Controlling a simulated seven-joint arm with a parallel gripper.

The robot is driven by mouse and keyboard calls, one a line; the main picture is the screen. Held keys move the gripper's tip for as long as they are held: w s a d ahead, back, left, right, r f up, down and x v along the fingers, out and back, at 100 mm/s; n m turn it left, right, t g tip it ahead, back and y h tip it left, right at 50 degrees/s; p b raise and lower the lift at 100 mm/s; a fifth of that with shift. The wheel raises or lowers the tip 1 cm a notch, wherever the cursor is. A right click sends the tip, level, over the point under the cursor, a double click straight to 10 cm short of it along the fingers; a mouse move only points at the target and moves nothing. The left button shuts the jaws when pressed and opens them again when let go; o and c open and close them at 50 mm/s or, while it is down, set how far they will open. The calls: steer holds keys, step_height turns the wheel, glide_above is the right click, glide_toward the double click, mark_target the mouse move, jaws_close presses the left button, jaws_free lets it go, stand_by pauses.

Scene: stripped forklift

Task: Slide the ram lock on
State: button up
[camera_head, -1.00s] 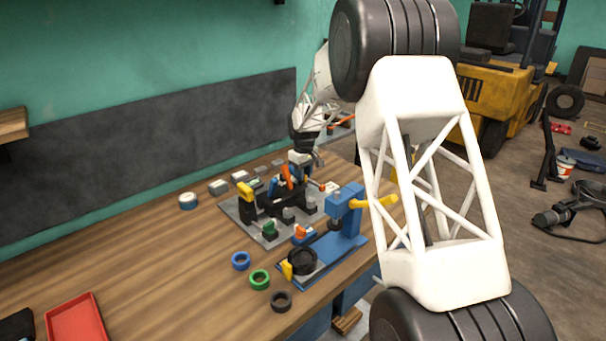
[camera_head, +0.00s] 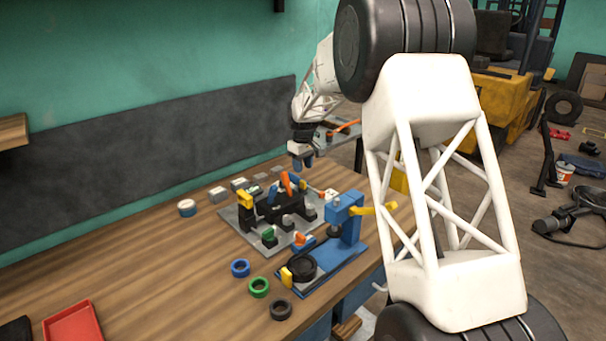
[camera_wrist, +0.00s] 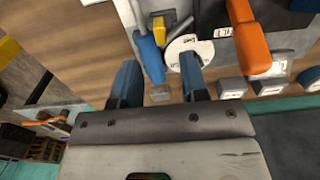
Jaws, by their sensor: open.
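A black fixture (camera_head: 280,207) stands on a grey plate (camera_head: 241,226) on the bench. An orange lever (camera_head: 287,184) rises from it, and a yellow block (camera_head: 245,199) is at its left. In the wrist view, an orange bar (camera_wrist: 249,42), a blue rod (camera_wrist: 149,58) and a white round tag (camera_wrist: 188,46) lie beyond the fingertips. I cannot tell which part is the ram lock. My gripper (camera_head: 302,161) is above the back of the fixture. Its two blue fingers (camera_wrist: 158,72) are apart and nothing shows held between them.
A blue press (camera_head: 347,226) with a yellow handle (camera_head: 372,210) stands close in front and right of the fixture. Blue (camera_head: 240,268), green (camera_head: 259,287) and black rings (camera_head: 281,309) lie at the front. A red tray (camera_head: 73,323) is at left. The bench's left middle is clear.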

steer(key=shift+r, duration=0.85)
steer(key=shift+s, duration=0.1)
steer(key=shift+s+d+r, duration=0.15)
steer(key=shift+r, duration=0.1)
steer(key=s+d+r+m, duration=0.1)
steer(key=s+d+r, duration=0.4)
steer(key=s, duration=0.4)
steer(key=s+d+r+m+t, duration=0.15)
steer(key=s+d+r, duration=0.3)
steer(key=s, duration=0.45)
steer(key=s+d+r+m, duration=0.2)
steer(key=s+d+r, duration=0.25)
steer(key=s, duration=0.45)
steer(key=s+d+f+m, duration=0.1)
steer(key=s+d, duration=0.1)
steer(key=s, duration=0.9)
steer(key=s+d+f+m, duration=0.1)
steer(key=s+d+m, duration=0.1)
steer(key=s, duration=1)
steer(key=s+d+f+m+t, duration=0.1)
steer(key=s+d, duration=0.3)
steer(key=s, duration=0.8)
steer(key=shift+f+m, duration=0.35)
steer(key=shift+f, duration=0.2)
steer(key=shift+d, duration=0.1)
